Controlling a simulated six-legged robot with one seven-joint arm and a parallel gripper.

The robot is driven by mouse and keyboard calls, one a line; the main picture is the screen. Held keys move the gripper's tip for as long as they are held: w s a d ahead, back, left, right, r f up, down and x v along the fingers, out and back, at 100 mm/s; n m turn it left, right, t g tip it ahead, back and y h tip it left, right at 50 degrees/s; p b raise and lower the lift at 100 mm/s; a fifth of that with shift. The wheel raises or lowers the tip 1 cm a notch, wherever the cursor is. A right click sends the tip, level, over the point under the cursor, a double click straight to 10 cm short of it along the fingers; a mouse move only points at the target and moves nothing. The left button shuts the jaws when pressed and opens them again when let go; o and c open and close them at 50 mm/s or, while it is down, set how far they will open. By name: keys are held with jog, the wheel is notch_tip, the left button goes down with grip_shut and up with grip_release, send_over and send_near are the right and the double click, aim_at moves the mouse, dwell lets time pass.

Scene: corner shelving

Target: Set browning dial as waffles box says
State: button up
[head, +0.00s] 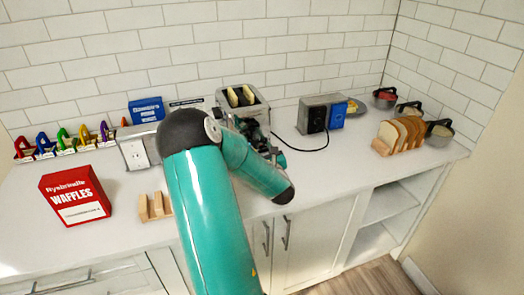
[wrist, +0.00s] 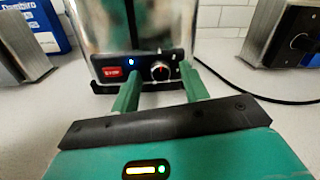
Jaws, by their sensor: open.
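The red waffles box (head: 75,196) stands on the counter at the left in the head view; the small print on its white label is too small to read. The silver toaster (head: 243,96) stands against the back wall with bread in its slots. In the wrist view, the toaster's front panel has a round browning dial (wrist: 161,72), a red button (wrist: 111,73) and a blue light. The dial's exact setting is unclear. My gripper (wrist: 159,88) is open, its two green fingers pointing at the panel, either side of and below the dial. Contact cannot be told.
A grey appliance (head: 314,115) with a black cord stands right of the toaster. A blue box (head: 146,109) and an outlet block (head: 136,153) are left. Wooden racks, sliced bread (head: 400,132) and pots (head: 438,132) also stand on the counter. The front right counter is clear.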

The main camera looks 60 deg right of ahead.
jog(key=shift+w+d, duration=0.1)
jog(key=shift+d, duration=0.05)
jog(key=shift+c, duration=0.5)
grip_shut()
